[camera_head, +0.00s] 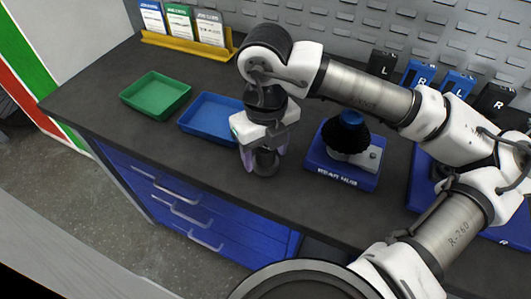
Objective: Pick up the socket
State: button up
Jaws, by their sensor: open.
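A dark, short cylinder (265,163), which looks like the socket, stands upright on the dark workbench near its front edge. My gripper (264,157) points down over it, with one pale purple finger on each side. The jaws are open, and the cylinder's upper part is between or behind the fingers. I cannot tell whether either finger touches it. The gripper body hides part of its top.
A blue tray (202,130) and a green tray (152,97) lie left of my gripper. A blue "REAR HUB" stand (341,180) is close on the right. A yellow card rack (184,46) stands at the back. Blue drawers (190,205) are below.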

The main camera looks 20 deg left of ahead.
jog(key=c, duration=1.1)
jog(key=shift+r, duration=0.1)
